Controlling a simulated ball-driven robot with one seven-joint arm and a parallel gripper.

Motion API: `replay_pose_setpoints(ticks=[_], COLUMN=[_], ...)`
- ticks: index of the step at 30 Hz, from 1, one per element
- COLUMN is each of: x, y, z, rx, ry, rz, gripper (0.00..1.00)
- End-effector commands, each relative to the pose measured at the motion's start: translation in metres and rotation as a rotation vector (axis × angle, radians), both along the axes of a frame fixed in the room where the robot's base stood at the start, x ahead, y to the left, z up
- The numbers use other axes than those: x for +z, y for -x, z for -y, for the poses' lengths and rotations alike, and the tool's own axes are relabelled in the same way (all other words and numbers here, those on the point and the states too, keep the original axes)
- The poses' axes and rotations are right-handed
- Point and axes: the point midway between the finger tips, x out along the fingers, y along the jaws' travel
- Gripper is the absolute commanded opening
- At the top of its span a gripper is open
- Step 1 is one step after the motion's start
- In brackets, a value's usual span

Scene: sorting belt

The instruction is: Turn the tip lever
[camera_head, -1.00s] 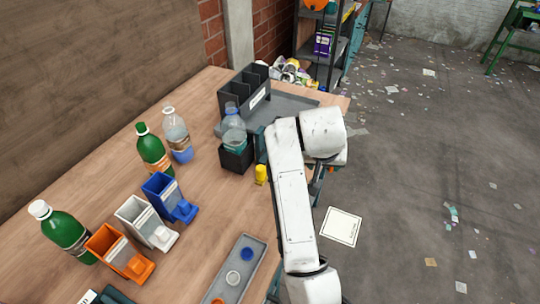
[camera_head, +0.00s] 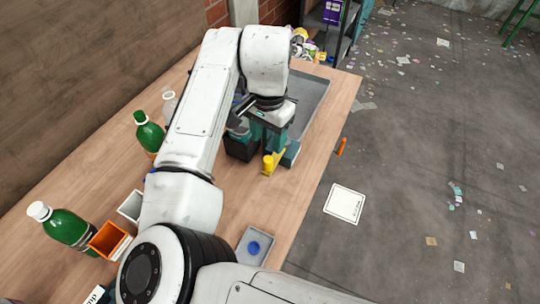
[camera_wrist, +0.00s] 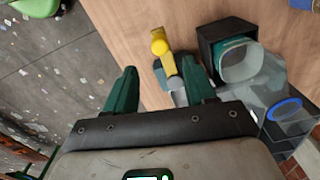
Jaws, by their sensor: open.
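The tip lever has a yellow handle (camera_head: 268,164) and stands on the table beside the black box, near the table's right edge. In the wrist view the yellow handle (camera_wrist: 159,42) lies ahead of the gap between my fingertips, with a grey and dark base below it. My gripper (camera_head: 272,134) is open and empty, above and close to the lever; its green fingers (camera_wrist: 159,72) are spread apart in the wrist view. I cannot tell whether a finger touches the lever. The black box (camera_wrist: 208,48) holds a clear bottle (camera_wrist: 266,78) at the right.
A grey tray (camera_head: 310,92) lies behind the gripper. A grey strip tray with a blue disc (camera_head: 254,247) is in front. My arm covers much of the table.

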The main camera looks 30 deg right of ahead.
Motion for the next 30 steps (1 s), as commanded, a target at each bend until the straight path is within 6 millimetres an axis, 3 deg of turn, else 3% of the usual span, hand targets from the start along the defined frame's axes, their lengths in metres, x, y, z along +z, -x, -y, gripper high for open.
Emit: replay_pose_setpoints(ticks=[9,15,28,30], x=[-0.057,-0.082,-0.093,-0.093], y=[0.0,-0.001,-0.001,-0.001], z=[0.0,0.0,0.0,0.0], rx=[0.002,0.002,0.001,0.001], ry=[0.001,0.001,0.001,0.001], rz=[-0.002,0.0,0.003,0.002], gripper=[0.55,0.55,0.55,0.49])
